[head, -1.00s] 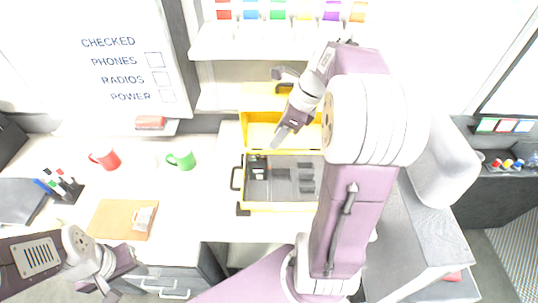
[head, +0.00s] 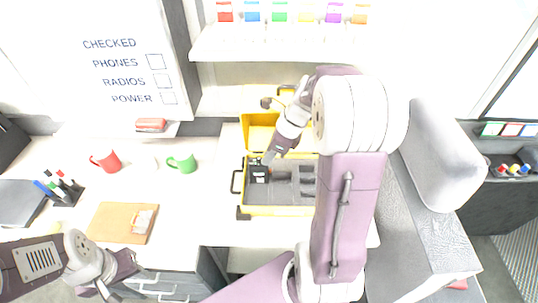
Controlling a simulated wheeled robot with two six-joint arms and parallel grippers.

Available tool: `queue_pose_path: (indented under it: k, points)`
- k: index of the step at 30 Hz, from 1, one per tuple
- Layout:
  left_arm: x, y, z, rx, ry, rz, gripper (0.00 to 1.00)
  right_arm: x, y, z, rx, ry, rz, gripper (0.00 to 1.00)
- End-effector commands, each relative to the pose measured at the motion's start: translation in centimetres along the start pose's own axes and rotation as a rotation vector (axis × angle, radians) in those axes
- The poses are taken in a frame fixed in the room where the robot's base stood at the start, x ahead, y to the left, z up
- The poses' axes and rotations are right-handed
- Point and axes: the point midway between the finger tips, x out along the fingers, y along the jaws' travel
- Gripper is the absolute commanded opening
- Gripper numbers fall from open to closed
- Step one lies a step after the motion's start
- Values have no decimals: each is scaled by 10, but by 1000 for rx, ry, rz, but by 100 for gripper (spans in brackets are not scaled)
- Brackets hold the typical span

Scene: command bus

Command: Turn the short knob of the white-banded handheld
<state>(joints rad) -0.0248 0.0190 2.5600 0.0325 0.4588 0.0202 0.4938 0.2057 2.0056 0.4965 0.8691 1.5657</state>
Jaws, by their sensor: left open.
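A yellow case (head: 278,210) stands open on the white counter, with a dark foam insert inside. A small dark handheld (head: 259,175) with a light mark on it sits in the left part of the insert. Its knobs and band are too small to make out. My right gripper (head: 268,159) is over the case, its tip at the top end of the handheld. Whether it touches the handheld, and how its fingers stand, I cannot tell. My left gripper (head: 112,297) is open and empty at the lower left, in front of the counter's drawers.
A red mug (head: 107,162), a green mug (head: 182,163), a pen holder (head: 66,193) and a wooden board (head: 122,222) stand on the counter to the left. A shelf (head: 290,42) hangs above the case. My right arm covers the case's right side.

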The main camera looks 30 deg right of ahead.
Motion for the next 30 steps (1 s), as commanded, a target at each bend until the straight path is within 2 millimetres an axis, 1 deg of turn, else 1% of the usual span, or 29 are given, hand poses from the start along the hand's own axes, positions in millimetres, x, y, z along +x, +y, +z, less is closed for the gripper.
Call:
queue_pose_path:
  k: [5,7,9,13,16,23,24,26,30]
  points:
    - [-1,0,0,0,0,0,44,0,0,0,-1,0,1,0]
    - [-8,0,-1,0,0,0,44,-3,0,1,-28,1,15,0]
    - [-19,0,-2,0,0,0,44,-6,-1,2,-90,2,43,0]
    - [-32,1,-3,0,0,0,44,-5,-3,2,-202,1,88,0]
    - [-33,1,-4,0,0,0,44,-2,-3,1,-241,0,102,0]
    - [-31,1,-3,0,0,0,44,0,-3,0,-244,-1,101,0]
    - [-31,1,-3,0,0,0,44,0,-3,0,-243,-1,101,17]
    - [-31,1,-3,0,0,0,44,0,-3,0,-243,-1,101,34]
    - [-31,1,-3,0,0,0,44,0,-3,0,-243,-1,101,34]
